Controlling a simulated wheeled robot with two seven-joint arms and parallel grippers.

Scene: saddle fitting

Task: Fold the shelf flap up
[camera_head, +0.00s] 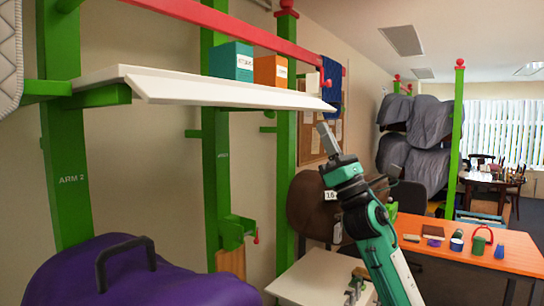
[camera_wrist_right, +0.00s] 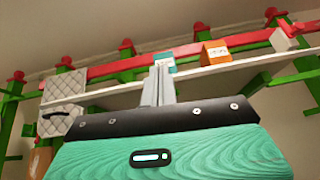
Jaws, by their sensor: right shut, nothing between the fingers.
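The white shelf flap (camera_head: 230,93) runs along the front edge of the white shelf (camera_head: 92,75) and slopes outward and down from it. In the right wrist view a long white strip at the shelf front (camera_wrist_right: 110,94) passes behind my fingers. My right gripper (camera_head: 324,132) is shut and empty, its fingers pointing up just below the flap's right end. I cannot tell whether the fingertips touch the flap. In the right wrist view the closed fingers (camera_wrist_right: 158,82) stand in front of the shelf. My left gripper is not in view.
A teal box (camera_head: 231,61) and an orange box (camera_head: 271,70) stand on the shelf, behind a red rail (camera_head: 225,22). Green posts (camera_head: 215,150) hold the shelf. A purple covered saddle (camera_head: 150,275) is at lower left. An orange table (camera_head: 470,250) stands at right.

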